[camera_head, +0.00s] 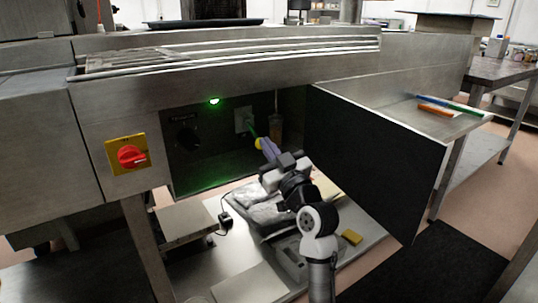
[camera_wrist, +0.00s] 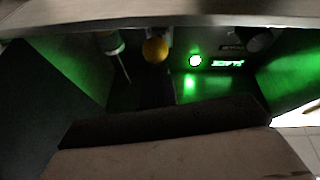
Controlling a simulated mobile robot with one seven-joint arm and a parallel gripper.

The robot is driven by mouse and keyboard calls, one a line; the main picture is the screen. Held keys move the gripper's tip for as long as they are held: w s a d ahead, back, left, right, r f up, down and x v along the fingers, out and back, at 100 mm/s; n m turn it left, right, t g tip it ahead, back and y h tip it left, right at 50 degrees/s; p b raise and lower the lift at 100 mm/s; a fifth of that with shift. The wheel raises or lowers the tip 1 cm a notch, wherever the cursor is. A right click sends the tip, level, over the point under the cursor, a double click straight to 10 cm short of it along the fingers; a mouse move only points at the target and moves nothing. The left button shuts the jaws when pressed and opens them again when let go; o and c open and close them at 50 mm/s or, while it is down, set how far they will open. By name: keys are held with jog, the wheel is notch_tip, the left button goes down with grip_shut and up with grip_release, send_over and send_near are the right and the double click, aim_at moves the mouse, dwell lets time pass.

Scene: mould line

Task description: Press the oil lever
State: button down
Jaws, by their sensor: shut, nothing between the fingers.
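The oil lever has a green rod and a yellow ball knob (camera_head: 257,143). It sticks out of a grey plate inside the open dark compartment under the steel counter. The knob also shows near the top middle of the wrist view (camera_wrist: 155,49). My gripper (camera_head: 266,146) is shut and empty, with its purple-blue fingers right beside the knob in the head view. I cannot tell whether they touch it. A large dark and beige shape fills the lower wrist view, and I cannot tell what it is.
A green lamp (camera_head: 214,100) glows left of the lever. A dark dial (camera_head: 187,139) and a red switch (camera_head: 131,156) are further left. A bottle (camera_head: 276,128) hangs right of the lever. The open black door (camera_head: 372,160) stands close to my arm's right.

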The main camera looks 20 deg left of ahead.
jog(key=shift+a+f+b, duration=0.1)
jog(key=shift+f+b, duration=0.2)
jog(key=shift+f, duration=0.15)
dwell(0.4)
